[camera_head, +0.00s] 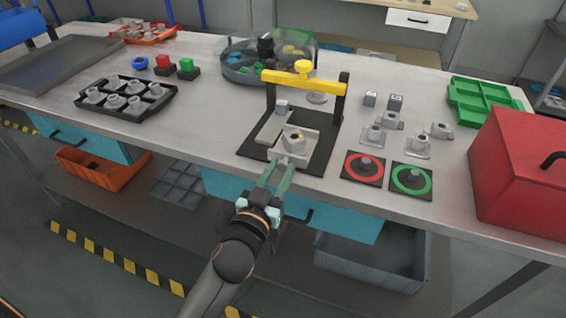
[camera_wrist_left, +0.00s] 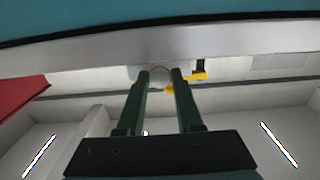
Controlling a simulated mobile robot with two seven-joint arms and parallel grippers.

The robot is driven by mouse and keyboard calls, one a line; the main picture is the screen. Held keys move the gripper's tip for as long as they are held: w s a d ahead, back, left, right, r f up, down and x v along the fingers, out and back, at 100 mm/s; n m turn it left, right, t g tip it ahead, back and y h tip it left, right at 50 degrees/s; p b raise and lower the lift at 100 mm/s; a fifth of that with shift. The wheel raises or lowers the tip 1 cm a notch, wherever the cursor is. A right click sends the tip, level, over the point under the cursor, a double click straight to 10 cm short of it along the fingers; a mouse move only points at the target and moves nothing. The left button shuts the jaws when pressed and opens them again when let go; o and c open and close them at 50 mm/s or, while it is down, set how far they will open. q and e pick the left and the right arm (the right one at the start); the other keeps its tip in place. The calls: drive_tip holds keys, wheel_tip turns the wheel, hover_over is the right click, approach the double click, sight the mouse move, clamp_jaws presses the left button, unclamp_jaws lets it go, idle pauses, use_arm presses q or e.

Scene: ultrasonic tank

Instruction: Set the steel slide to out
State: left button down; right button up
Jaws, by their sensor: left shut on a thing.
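The steel slide (camera_head: 308,148) is a grey plate on a black base (camera_head: 322,152), at the front of a fixture with a black frame and a yellow bar (camera_head: 305,84). A grey hex part (camera_head: 294,138) sits on the slide. My left gripper (camera_head: 283,164) reaches in from the front, its green fingers shut on the slide's front end. In the left wrist view, a rounded grey end (camera_wrist_left: 160,73) shows between the fingertips (camera_wrist_left: 160,80); the grip itself is partly hidden. My right gripper is in neither view.
A red ring pad (camera_head: 351,173) and a green ring pad (camera_head: 427,183) lie right of the fixture, with loose metal parts behind. A red toolbox (camera_head: 520,175) stands at the right end. A black tray of parts (camera_head: 80,101) lies left. The bench between is clear.

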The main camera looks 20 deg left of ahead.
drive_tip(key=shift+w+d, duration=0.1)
use_arm(q)
drive_tip(key=c, duration=0.6)
unclamp_jaws()
drive_tip(key=shift+s, duration=0.15)
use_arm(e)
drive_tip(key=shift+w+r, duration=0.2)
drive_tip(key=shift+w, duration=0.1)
